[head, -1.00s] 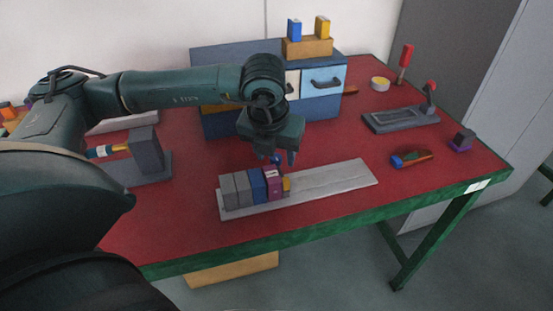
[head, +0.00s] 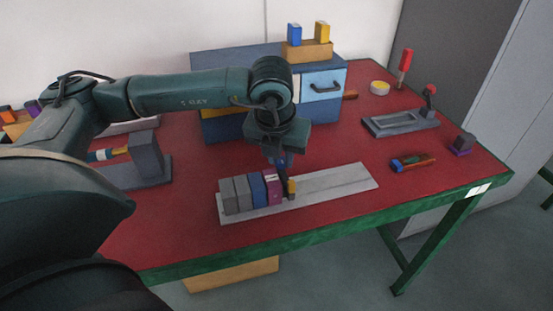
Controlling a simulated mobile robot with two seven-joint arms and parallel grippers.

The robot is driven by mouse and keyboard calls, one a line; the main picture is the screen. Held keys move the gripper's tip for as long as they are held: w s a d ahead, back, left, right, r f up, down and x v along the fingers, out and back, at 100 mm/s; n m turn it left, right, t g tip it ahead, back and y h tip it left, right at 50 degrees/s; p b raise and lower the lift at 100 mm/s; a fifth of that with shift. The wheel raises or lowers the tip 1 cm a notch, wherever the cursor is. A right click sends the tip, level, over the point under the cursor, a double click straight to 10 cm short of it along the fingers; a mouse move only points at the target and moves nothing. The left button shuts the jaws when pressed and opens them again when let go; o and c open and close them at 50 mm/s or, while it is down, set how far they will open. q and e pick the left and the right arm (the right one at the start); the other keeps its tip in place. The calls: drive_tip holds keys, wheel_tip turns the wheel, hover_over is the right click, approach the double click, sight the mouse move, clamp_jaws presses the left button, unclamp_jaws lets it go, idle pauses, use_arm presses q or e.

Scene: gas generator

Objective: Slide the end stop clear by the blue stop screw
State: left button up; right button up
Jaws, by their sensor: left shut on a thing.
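The end stop (head: 292,187), a small dark and yellow piece, sits on the light grey rail (head: 345,178) at the right end of a row of blocks. The blue stop screw (head: 283,161) stands above it, partly hidden by the fingers. My left gripper (head: 281,162) points down from above and is shut on the blue stop screw. The row holds two grey blocks (head: 235,194), a blue block (head: 258,189) and a magenta block (head: 273,188). The end stop is close to the magenta block; whether they touch is hard to see. My right gripper is out of view.
The rail is bare to the right of the end stop. A blue drawer cabinet (head: 322,107) stands behind. A grey bracket (head: 147,158) stands left.

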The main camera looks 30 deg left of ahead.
use_arm(q)
drive_tip(key=shift+w+d+b, duration=0.45)
drive_tip(key=shift+w+d, duration=0.9)
drive_tip(key=shift+w, duration=0.25)
drive_tip(key=shift+w+d+b, duration=0.45)
drive_tip(key=shift+w+d, duration=0.9)
drive_tip(key=shift+w, duration=0.25)
drive_tip(key=o, duration=0.9)
drive_tip(key=shift+c, duration=0.2)
drive_tip(key=shift+r, duration=0.1)
wheel_tip(320, 180, up, 7)
drive_tip(key=p, duration=0.3)
drive_tip(key=shift+p, duration=0.35)
drive_tip(key=shift+s, duration=0.15)
